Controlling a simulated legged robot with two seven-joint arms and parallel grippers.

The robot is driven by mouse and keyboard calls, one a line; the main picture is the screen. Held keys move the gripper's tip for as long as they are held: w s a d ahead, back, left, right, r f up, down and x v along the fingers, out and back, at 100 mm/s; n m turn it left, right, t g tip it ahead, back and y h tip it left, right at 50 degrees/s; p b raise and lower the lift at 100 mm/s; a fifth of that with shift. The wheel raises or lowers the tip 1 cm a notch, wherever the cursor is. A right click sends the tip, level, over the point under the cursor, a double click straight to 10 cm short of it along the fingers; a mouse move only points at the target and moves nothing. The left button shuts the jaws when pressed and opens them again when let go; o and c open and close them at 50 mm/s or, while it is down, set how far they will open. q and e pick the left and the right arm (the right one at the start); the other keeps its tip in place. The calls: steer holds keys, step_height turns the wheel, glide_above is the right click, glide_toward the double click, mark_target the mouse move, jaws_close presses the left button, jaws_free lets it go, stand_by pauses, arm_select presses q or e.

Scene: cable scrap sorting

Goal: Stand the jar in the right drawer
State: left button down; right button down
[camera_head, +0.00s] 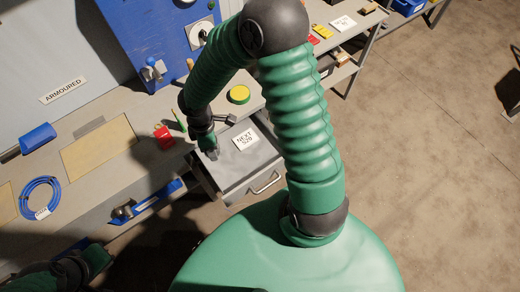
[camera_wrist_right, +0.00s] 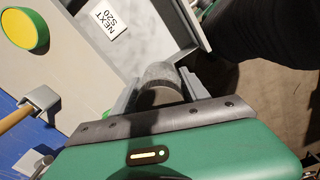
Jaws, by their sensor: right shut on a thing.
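The grey drawer (camera_head: 228,178) is pulled out from the bench, with its handle (camera_head: 266,183) on the front. My right gripper (camera_head: 209,148) is over the left side of the drawer, fingers down. In the right wrist view, the right gripper (camera_wrist_right: 157,97) is shut on a grey rounded jar (camera_wrist_right: 157,76), with a finger on each side. The jar's lower part is hidden, so I cannot tell whether it touches the drawer floor. My left gripper (camera_head: 97,259) is in shadow at the lower left; its fingers are not clear.
A white card marked NEXT S20 (camera_head: 244,139) lies toward the back of the drawer. A yellow-and-green round thing (camera_head: 239,94) sits on the bench behind. A red block (camera_head: 164,137) and a blue cable coil (camera_head: 40,198) are farther left. Open floor lies to the right.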

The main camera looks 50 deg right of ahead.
step_height(320, 180, down, 14)
steer(key=s+f+n+b, duration=0.1)
steer(key=n+b, duration=0.7)
steer(key=n, duration=0.2)
steer(key=b, duration=0.2)
glide_above(228, 177)
step_height(228, 177, down, 5)
steer(key=shift+s+d+r, duration=0.1)
steer(key=shift+d+r, duration=0.05)
steer(key=f, duration=0.1)
steer(key=f+b, duration=0.1)
steer(key=f, duration=0.2)
steer(key=shift+a+f, duration=0.25)
steer(key=shift+a, duration=0.1)
steer(key=shift+r, duration=0.1)
steer(key=c, duration=0.6)
jaws_free()
steer(key=shift+d, duration=0.25)
steer(key=shift+o, duration=0.2)
steer(key=shift+a, duration=0.1)
